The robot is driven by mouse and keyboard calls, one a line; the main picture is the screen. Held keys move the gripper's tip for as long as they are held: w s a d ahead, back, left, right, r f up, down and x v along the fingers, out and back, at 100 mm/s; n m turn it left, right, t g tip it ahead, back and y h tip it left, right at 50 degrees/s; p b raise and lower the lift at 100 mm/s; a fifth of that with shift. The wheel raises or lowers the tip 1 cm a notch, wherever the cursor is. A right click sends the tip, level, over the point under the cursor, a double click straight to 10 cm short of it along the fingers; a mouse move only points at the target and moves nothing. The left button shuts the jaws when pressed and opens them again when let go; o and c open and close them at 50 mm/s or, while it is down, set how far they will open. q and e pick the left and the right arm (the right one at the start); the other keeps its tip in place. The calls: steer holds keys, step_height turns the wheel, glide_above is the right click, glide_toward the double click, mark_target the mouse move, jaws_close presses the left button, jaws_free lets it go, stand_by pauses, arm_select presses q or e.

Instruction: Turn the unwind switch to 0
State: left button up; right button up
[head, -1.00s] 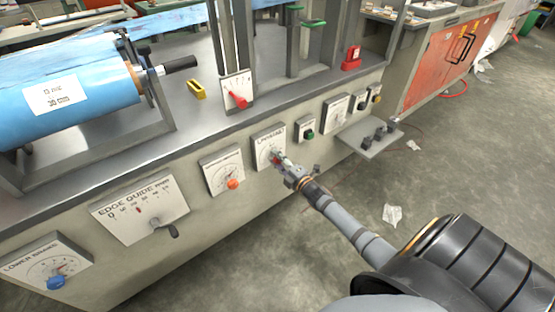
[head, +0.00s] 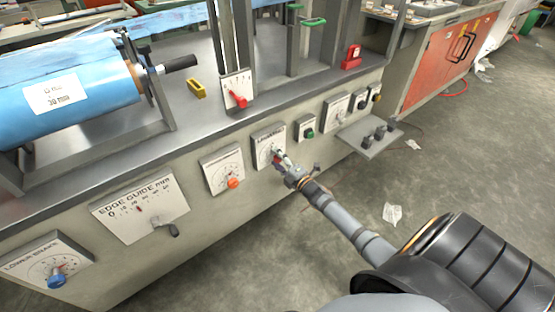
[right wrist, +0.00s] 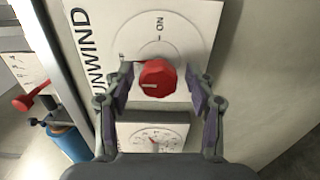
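The unwind switch is a red round knob (right wrist: 158,78) on a white plate (right wrist: 85,15) lettered UNWIND in the right wrist view. A pale pointer mark on the knob points left in that view. My right gripper (right wrist: 160,88) is open, with one finger on each side of the knob and a small gap at each side. Whether a fingertip touches it I cannot tell. In the head view the plate (head: 263,138) is on the machine's front panel, with my right gripper (head: 284,165) in front, partly covering the knob. My left gripper is not in view.
A dial plate with an orange knob (head: 233,183) is left of the unwind plate, and a plate with a green button (head: 310,133) is right. A small shelf with dark knobs (head: 370,139) juts out farther right. The floor before the panel is mostly clear.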

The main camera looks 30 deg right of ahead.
steer(key=shift+s, duration=0.4)
steer(key=s, duration=1.1)
steer(key=shift+d, duration=0.45)
steer(key=shift+s, duration=0.1)
